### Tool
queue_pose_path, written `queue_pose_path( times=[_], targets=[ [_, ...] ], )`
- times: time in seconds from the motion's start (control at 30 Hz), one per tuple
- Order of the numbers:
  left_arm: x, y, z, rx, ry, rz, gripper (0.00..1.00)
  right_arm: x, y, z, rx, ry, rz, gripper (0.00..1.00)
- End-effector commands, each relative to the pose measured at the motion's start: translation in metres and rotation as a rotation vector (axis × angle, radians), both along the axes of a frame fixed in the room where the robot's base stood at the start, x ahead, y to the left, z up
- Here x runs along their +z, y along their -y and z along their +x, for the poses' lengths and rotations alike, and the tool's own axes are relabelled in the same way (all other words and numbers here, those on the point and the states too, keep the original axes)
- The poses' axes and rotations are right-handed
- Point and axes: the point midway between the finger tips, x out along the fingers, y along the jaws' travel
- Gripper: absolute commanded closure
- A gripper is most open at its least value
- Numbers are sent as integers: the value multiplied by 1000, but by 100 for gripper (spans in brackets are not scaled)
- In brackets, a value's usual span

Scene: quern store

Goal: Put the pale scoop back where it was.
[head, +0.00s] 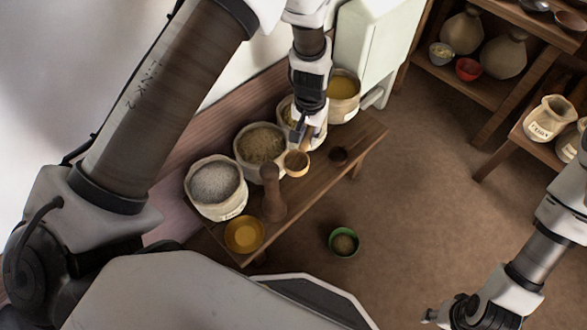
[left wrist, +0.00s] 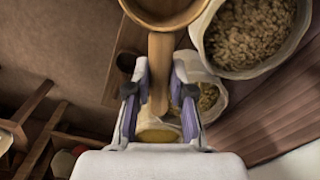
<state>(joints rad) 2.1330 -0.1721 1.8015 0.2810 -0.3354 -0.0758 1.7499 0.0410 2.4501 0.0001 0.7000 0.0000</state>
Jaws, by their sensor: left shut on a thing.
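My left gripper (head: 304,134) is shut on the handle of the pale wooden scoop (head: 296,164). The scoop's bowl shows in front of the sacks in the head view, over the bench; its height above the bench is hard to tell. In the left wrist view the scoop (left wrist: 160,58) runs up from between the fingers of the left gripper (left wrist: 160,92), its round bowl cut off at the top edge. My right gripper (head: 445,314) is at the bottom right, far from the bench; its fingers are too unclear to tell their state.
The bench (head: 312,188) holds a sack of white stuff (head: 215,184), a sack of brown grain (head: 262,144), a yellow-filled sack (head: 343,88), a wooden pestle-like piece (head: 272,192), a yellow bowl (head: 245,234) and a small dark round thing (head: 338,155). A green bowl (head: 344,242) shows beyond its edge.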

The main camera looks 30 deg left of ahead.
Motion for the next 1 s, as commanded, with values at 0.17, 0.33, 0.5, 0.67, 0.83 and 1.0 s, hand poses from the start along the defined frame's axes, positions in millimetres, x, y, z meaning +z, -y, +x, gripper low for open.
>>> queue_pose_path(
  times=[0.17, 0.33, 0.5, 0.67, 0.83, 1.0],
  targets=[
    [-58, 0, -1, 1, -5, -1, 100, -21, 0, 0, 1, 1, 0, 60],
    [-110, -1, -1, 1, -5, -1, 100, -40, 0, 0, 1, 0, 0, 60],
    [-132, -1, 0, 1, -2, -1, 100, -46, 0, 0, 1, 0, 0, 60],
    [-160, -1, -1, 1, -3, -1, 100, -58, 0, 0, 1, 0, 0, 60],
    [-168, -1, 0, 1, 0, -1, 100, -60, 0, 0, 1, 0, 0, 60],
    [-169, -1, 0, 1, -1, 0, 100, -60, 0, 0, 1, 0, 0, 60]
  ],
)
